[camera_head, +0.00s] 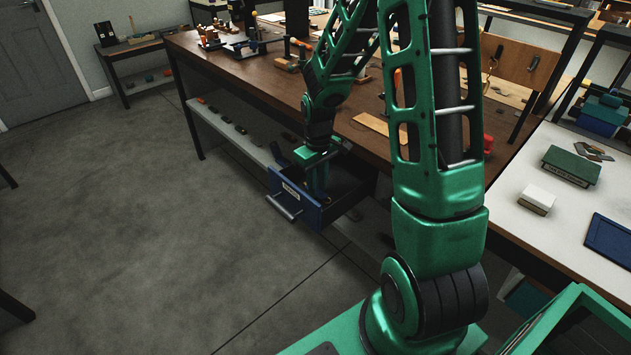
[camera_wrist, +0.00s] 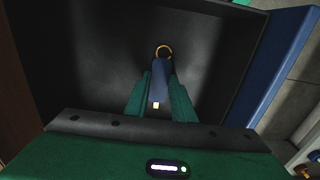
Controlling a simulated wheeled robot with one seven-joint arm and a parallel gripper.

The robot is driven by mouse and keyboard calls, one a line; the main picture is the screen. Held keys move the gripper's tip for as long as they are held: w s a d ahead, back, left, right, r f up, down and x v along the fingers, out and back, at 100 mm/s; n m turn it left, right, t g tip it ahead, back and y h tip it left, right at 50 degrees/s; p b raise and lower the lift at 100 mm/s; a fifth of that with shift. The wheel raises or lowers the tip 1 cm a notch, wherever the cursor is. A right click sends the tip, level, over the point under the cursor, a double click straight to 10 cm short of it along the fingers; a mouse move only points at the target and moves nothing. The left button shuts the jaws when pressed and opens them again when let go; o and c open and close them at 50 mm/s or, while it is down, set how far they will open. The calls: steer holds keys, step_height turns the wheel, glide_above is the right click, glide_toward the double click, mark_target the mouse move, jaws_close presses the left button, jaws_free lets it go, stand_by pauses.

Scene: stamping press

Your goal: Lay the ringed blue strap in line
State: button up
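The ringed blue strap (camera_wrist: 159,83) shows in the wrist view, with a gold ring (camera_wrist: 163,52) at its far end and a small yellow tip at its near end. It is inside the dark drawer (camera_wrist: 90,60). My gripper (camera_wrist: 161,88) has its two green fingers against the strap's two long sides, with no clear gap, so it looks shut on the strap. In the head view my gripper (camera_head: 317,188) reaches down into the open drawer, which has a blue front (camera_head: 294,200). The strap is hidden there.
The drawer hangs pulled out under the brown workbench (camera_head: 350,125), and its walls surround my gripper closely. A low grey shelf (camera_head: 235,138) holds several small items. A white table (camera_head: 560,225) at right carries a green box (camera_head: 571,166) and a blue tray (camera_head: 610,240).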

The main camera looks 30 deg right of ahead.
steer(key=shift+r, duration=2.5)
